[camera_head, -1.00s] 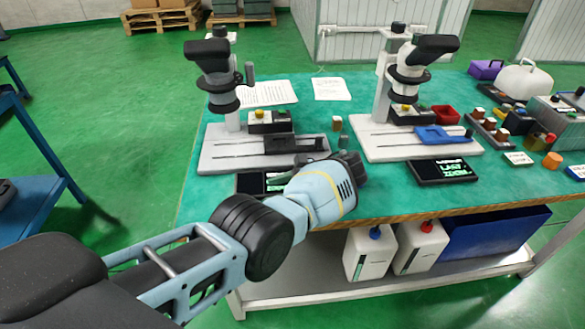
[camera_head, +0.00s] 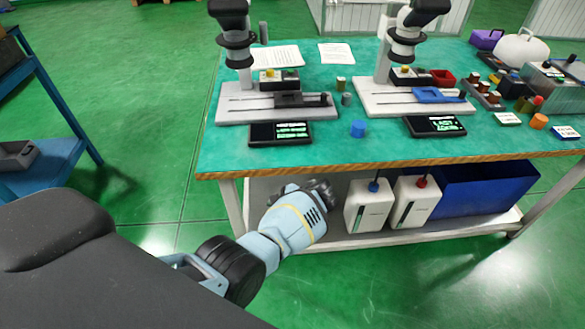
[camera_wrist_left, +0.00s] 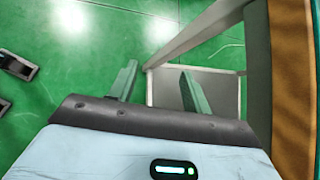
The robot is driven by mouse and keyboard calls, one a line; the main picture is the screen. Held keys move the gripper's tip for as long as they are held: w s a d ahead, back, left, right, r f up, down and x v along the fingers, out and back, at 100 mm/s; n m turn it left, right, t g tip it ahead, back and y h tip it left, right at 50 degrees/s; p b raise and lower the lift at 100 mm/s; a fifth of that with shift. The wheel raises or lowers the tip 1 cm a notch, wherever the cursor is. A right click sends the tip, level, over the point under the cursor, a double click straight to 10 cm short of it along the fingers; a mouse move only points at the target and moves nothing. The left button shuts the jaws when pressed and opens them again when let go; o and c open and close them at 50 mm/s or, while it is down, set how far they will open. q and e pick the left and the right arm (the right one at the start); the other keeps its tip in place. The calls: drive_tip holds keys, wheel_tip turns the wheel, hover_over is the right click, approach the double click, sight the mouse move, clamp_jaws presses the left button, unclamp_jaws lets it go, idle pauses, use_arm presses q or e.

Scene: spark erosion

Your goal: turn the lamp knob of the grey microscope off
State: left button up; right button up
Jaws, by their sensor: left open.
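My left gripper (camera_head: 326,190) is below the bench's front edge, well apart from the microscope. In the left wrist view its two fingers (camera_wrist_left: 157,86) are apart with nothing between them. My right gripper is not in view.
A white-based microscope (camera_head: 405,45) stands to the right. Two dark displays (camera_head: 280,133) (camera_head: 436,126) and a blue cap (camera_head: 358,129) lie near the bench's front edge (camera_head: 400,165). White canisters (camera_head: 368,207) and a blue bin (camera_head: 485,190) stand on the lower shelf.

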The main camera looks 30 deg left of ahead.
use_arm(q)
drive_tip(key=s+d+f+n+t+h+p, duration=0.1)
drive_tip(key=s+f+n+t+h, duration=0.15)
drive_tip(key=s+f, duration=0.5)
drive_tip(key=s+d+f+n+t+h+p, duration=0.2)
drive_tip(key=s+f+h, duration=0.15)
drive_tip(key=s, duration=0.75)
drive_tip(key=s+d+r+n+t+h+p, duration=0.1)
drive_tip(key=s+d+r+n+t+h, duration=0.1)
drive_tip(key=s+r, duration=0.4)
drive_tip(key=s+d+r+n+t+h, duration=0.2)
drive_tip(key=s+r, duration=0.4)
drive_tip(key=s, duration=0.5)
drive_tip(key=shift+d+r+n+t+h+p, duration=0.15)
drive_tip(key=shift+d+n+t+h+p, duration=0.2)
drive_tip(key=shift+d+n+t, duration=0.65)
drive_tip(key=shift+a+r+g, duration=0.15)
drive_tip(key=shift+g, duration=0.1)
drive_tip(key=shift+c, duration=1.2)
drive_tip(key=shift+s+a+n, duration=0.1)
drive_tip(key=shift+s+n, duration=0.05)
drive_tip(key=shift+n, duration=0.1)
drive_tip(key=shift+c, duration=0.2)
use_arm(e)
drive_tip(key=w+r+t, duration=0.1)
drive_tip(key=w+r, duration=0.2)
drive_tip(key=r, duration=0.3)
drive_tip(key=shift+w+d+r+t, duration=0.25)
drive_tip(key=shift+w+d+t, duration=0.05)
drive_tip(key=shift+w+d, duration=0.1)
